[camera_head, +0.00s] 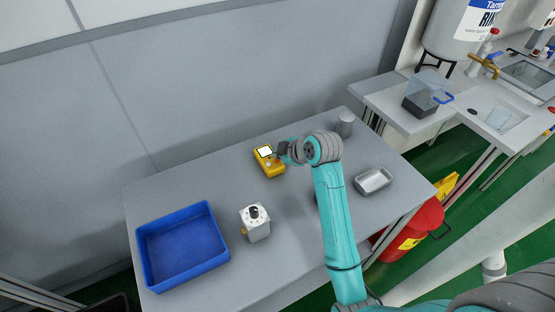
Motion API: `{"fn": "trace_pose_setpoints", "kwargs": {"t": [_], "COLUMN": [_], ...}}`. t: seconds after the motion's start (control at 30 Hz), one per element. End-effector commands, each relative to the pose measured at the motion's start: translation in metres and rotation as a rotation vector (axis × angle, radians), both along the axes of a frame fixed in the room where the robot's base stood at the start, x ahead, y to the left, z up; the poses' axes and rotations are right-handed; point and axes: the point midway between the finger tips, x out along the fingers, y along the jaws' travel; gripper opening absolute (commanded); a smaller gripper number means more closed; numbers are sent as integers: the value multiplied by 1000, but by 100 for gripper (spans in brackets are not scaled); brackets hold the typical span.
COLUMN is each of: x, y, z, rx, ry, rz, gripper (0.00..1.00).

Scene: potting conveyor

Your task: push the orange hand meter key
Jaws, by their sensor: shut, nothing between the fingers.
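The yellow hand meter (268,170) lies on the grey table, with a pale screen (264,151) at its upper end. Small keys sit below the screen, but they are too small for me to tell the orange one clearly. My gripper (282,154) is shut and empty at the right side of the meter, close to its key area. It partly covers the meter's right edge. I cannot tell whether the fingertips touch the meter or are above it.
On the table (200,190) are a blue bin (143,258) at the left, a grey box with a black knob (257,229) in front, a metal tray (373,181) at the right and a grey cylinder (345,126) behind my arm. Clear table lies left of the meter.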

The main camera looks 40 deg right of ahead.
Motion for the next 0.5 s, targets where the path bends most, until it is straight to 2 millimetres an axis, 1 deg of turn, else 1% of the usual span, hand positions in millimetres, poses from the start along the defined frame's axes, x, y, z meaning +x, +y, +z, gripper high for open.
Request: {"fn": "trace_pose_setpoints", "kwargs": {"t": [0.27, 0.37, 0.5], "x": [0, 0, 1], "y": [0, 0, 0], "z": [1, 6, 19], "rx": [0, -1, -2], "ry": [0, 0, -2], "rz": [0, 1, 1], "gripper": [0, 0, 0]}}
